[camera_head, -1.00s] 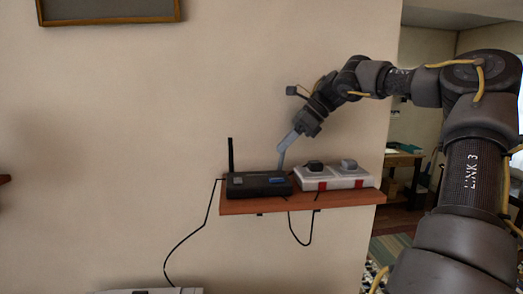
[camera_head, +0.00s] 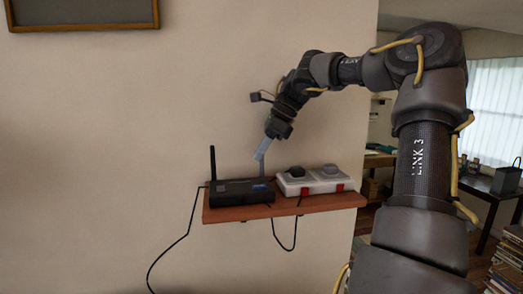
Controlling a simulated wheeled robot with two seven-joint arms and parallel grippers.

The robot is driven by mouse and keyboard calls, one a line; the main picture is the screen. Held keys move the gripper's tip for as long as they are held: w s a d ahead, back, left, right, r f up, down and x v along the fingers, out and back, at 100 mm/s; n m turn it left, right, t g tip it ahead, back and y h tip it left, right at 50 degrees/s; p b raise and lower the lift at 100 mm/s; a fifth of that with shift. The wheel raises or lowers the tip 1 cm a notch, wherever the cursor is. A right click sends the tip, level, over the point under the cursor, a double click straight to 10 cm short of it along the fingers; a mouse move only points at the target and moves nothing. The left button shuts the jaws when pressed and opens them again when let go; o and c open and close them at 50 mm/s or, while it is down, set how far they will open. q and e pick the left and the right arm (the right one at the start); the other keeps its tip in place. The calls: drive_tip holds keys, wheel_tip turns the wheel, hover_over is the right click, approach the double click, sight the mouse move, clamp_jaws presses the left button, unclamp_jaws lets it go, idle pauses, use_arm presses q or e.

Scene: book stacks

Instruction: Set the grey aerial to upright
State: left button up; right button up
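A dark router (camera_head: 240,190) sits on a wall shelf. A black aerial (camera_head: 213,163) stands near upright at its left end. The grey aerial (camera_head: 262,171) is at its right end; its lower part shows and looks close to upright, while its upper part is hidden at my fingers. My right gripper (camera_head: 259,156) comes down from the upper right, with its pale grey fingers at the top of that aerial. The fingers overlap in this view, so I cannot tell whether they grip it. My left gripper is not in view.
The reddish-brown shelf (camera_head: 235,214) also holds a white power strip (camera_head: 318,184) with dark and grey plugs, close to the right of the router. Black cables (camera_head: 172,243) hang below. A picture frame (camera_head: 80,14) is on the wall at upper left. The wall left of the router is clear.

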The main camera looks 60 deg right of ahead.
drive_tip(key=o, duration=0.3)
drive_tip(key=shift+w, duration=0.1)
drive_tip(key=shift+s+d+r, duration=0.15)
drive_tip(key=shift+s+r, duration=0.05)
drive_tip(key=shift+r, duration=0.05)
drive_tip(key=p+v, duration=0.1)
drive_tip(key=v, duration=0.9)
drive_tip(key=shift+r, duration=0.1)
